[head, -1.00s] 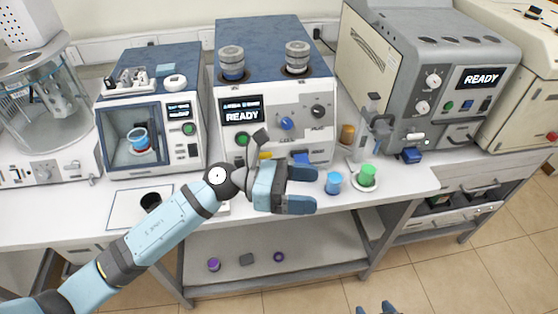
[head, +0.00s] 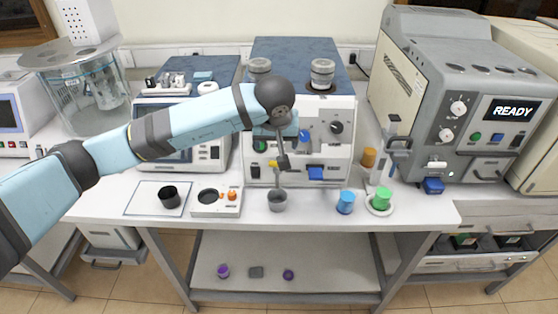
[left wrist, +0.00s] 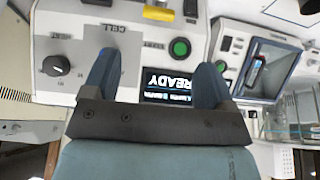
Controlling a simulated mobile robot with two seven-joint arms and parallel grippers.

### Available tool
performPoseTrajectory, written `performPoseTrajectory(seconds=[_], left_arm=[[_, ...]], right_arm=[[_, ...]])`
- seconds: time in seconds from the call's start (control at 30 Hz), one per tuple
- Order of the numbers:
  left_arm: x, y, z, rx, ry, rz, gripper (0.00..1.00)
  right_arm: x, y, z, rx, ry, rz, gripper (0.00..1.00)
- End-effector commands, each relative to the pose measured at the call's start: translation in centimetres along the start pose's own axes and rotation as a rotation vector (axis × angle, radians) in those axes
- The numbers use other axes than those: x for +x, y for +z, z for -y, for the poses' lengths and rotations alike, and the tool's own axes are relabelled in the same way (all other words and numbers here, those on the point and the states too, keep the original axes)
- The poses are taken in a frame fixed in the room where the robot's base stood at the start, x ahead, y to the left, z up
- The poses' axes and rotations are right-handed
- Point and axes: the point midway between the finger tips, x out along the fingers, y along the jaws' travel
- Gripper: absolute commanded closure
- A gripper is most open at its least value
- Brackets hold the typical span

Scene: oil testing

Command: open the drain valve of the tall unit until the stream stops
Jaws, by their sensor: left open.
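The tall unit (head: 300,107) stands mid-bench with a blue top. Its yellow handle (head: 272,163) is low on the front and also shows at the top of the left wrist view (left wrist: 160,14). A grey cup (head: 277,200) stands below; a thin grey upright shows above it, and I cannot tell whether it is spout or stream. My left gripper (head: 284,122) is in front of the panel, mostly hidden by its wrist. In the left wrist view, turned upside down, its fingers (left wrist: 155,82) are apart and empty before the READY display (left wrist: 170,86). My right gripper is out of view.
A blue cup (head: 345,202) and a green cup (head: 382,198) stand to the right. A black cup (head: 169,196) and a small white device (head: 216,201) are to the left. A grey machine (head: 450,100) stands at right. The bench's front strip is partly free.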

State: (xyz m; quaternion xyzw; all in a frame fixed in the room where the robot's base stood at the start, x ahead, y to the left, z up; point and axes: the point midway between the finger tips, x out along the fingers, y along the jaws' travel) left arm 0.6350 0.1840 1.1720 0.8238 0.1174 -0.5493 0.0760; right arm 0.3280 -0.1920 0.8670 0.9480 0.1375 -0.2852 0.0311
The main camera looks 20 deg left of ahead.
Motion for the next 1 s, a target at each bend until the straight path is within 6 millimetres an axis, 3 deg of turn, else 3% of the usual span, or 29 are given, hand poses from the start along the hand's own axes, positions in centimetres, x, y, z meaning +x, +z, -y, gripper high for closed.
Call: performPoseTrajectory(seconds=[0.3,0.5,0.7,0.97,1.0], left_arm=[[6.7,0.1,-0.1,-0.002,0.001,0.007,0.21],[9.8,0.1,-0.1,-0.002,0.003,0.004,0.21],[11.2,0.1,-0.1,-0.002,0.003,0.003,0.21],[11.3,0.1,-0.1,-0.001,0.004,0.002,0.21],[11.3,0.1,-0.1,-0.001,0.004,0.002,0.28]], right_arm=[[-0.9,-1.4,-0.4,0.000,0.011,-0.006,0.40],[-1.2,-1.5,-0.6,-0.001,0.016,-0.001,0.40],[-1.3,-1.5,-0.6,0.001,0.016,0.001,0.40],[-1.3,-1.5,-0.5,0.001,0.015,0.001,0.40],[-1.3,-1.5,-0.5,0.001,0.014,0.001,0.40]])
